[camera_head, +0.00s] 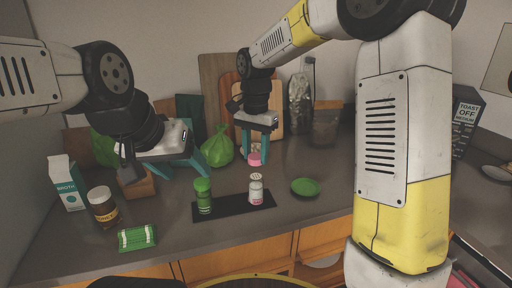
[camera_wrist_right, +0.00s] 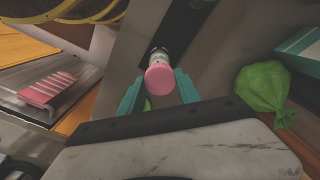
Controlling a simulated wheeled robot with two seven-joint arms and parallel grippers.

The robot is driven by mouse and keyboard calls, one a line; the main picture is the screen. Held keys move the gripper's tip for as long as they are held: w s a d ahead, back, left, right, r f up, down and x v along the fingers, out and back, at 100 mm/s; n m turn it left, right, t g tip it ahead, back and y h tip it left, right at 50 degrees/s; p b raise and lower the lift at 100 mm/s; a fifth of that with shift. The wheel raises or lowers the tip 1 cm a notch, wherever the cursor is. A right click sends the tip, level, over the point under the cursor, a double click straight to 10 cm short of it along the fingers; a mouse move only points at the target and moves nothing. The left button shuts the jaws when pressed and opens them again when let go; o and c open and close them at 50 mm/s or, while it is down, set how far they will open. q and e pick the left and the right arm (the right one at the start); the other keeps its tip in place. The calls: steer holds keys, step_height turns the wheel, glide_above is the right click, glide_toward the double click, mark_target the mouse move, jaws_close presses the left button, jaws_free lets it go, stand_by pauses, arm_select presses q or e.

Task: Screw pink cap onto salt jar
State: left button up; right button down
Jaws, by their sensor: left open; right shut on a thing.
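The pink cap (camera_head: 255,158) is held between the teal fingers of my right gripper (camera_head: 257,146), above and slightly behind the salt jar. The cap also shows in the right wrist view (camera_wrist_right: 160,81), between the fingers of the right gripper (camera_wrist_right: 159,88). The salt jar (camera_head: 256,191), pale with a pink label, stands upright and uncapped on a black mat (camera_head: 232,206). In the wrist view the cap hides part of the jar (camera_wrist_right: 160,53). My left gripper (camera_head: 162,170) is open and empty, above the counter at left.
A green-capped jar (camera_head: 203,197) stands on the mat's left part. A green lid or dish (camera_head: 305,187) lies right of the mat. A broth carton (camera_head: 65,184), brown jar (camera_head: 103,209) and green packet (camera_head: 137,237) are at left. A green bag (camera_head: 217,148) sits behind.

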mark_target(256, 179)
steer(key=shift+f, duration=2.35)
steer(key=shift+f, duration=0.15)
stand_by(0.4)
steer(key=m, duration=0.4)
steer(key=shift+f+m, duration=0.1)
steer(key=shift+m, duration=1)
steer(key=m, duration=0.2)
steer(key=shift+m, duration=0.4)
steer(key=m, duration=0.3)
steer(key=shift+f, duration=0.1)
